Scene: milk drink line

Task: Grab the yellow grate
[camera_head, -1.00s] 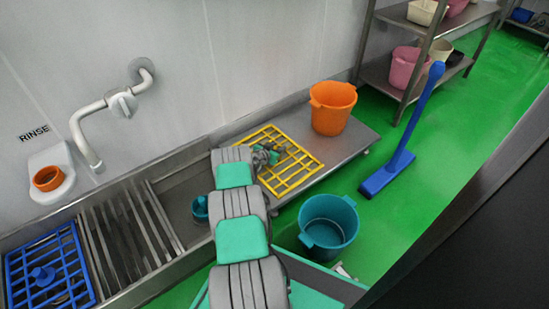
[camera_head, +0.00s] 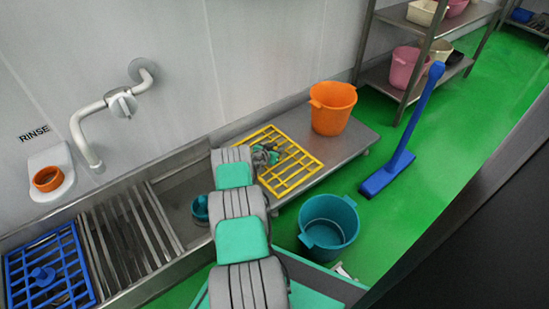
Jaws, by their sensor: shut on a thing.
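The yellow grate (camera_head: 298,166) lies flat or nearly flat at the left part of the steel bench top, beside the sink. My gripper (camera_head: 272,154) is at the grate's left half, at the end of my grey and green arm, and is shut on the grate. The fingertips are small in this view, and my arm hides the grate's left corner. I cannot tell whether the grate is touching the bench or slightly above it.
An orange bucket (camera_head: 332,108) stands on the bench close behind the grate. A teal bucket (camera_head: 328,222) and a blue broom (camera_head: 402,140) stand on the green floor. The sink (camera_head: 180,196) is at left, with a blue grate (camera_head: 48,268) at its far left end.

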